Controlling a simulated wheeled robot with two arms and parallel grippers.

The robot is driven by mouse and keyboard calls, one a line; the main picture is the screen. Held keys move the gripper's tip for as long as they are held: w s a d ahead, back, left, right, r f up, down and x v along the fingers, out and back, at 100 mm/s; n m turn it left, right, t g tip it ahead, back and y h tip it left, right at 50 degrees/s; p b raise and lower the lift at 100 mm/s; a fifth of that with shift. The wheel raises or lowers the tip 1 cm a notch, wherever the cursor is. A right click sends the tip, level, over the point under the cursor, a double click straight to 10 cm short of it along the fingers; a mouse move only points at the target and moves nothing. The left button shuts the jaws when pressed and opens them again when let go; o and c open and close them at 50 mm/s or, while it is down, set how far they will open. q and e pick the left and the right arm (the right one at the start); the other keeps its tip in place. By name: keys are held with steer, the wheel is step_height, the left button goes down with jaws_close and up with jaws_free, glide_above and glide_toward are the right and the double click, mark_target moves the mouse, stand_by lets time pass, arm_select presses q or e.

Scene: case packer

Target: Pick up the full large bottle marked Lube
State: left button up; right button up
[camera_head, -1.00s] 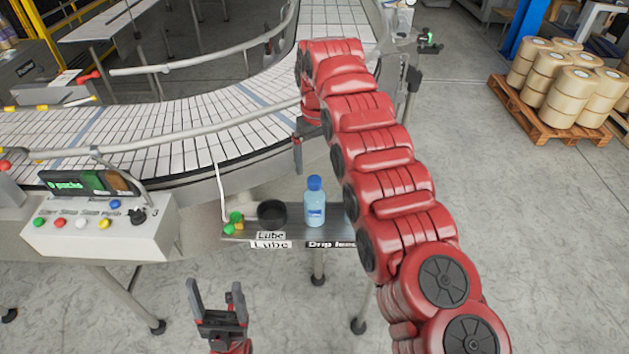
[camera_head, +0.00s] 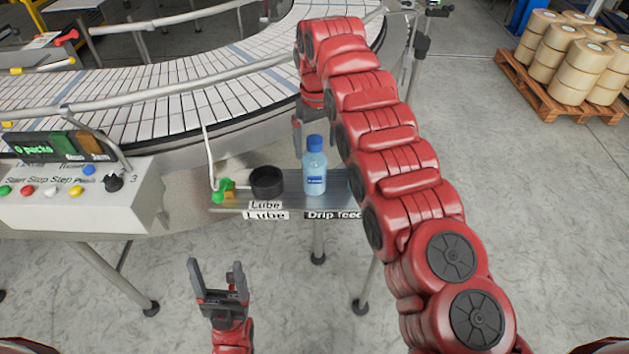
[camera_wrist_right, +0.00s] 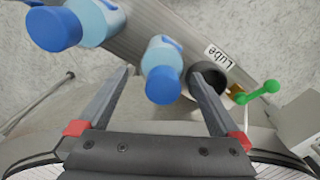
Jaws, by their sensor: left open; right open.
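A blue-capped, light-blue bottle (camera_head: 315,172) stands upright on a narrow shelf (camera_head: 290,205) beside the conveyor; its own label is too small to read. In the right wrist view this bottle (camera_wrist_right: 162,62) appears between the fingertips of my right gripper (camera_wrist_right: 161,72), which is open and holds nothing. A second, similar bottle (camera_wrist_right: 100,22) shows at the upper left there; in the head view my right arm mostly hides it. A "Lube" label (camera_head: 266,205) is on the shelf's front edge. My left gripper (camera_head: 218,268) is open and empty, in front of and below the shelf.
A black round cup (camera_head: 267,182) sits left of the bottle, with green and yellow fittings (camera_head: 224,190) beside it. A "Drip feed" label (camera_head: 333,215) is further right. The conveyor (camera_head: 200,95) curves behind. A control box (camera_head: 75,200) stands at the left.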

mark_target(314, 158)
steer(key=shift+f, duration=0.3)
steer(key=shift+f+p, duration=0.15)
steer(key=shift+p, duration=0.15)
steer(key=f+p, duration=0.2)
steer(key=f, duration=0.2)
steer(key=shift+w+a+f+p, duration=0.1)
steer(key=shift+a+f+p, duration=0.15)
steer(key=shift+p, duration=0.15)
jaws_close()
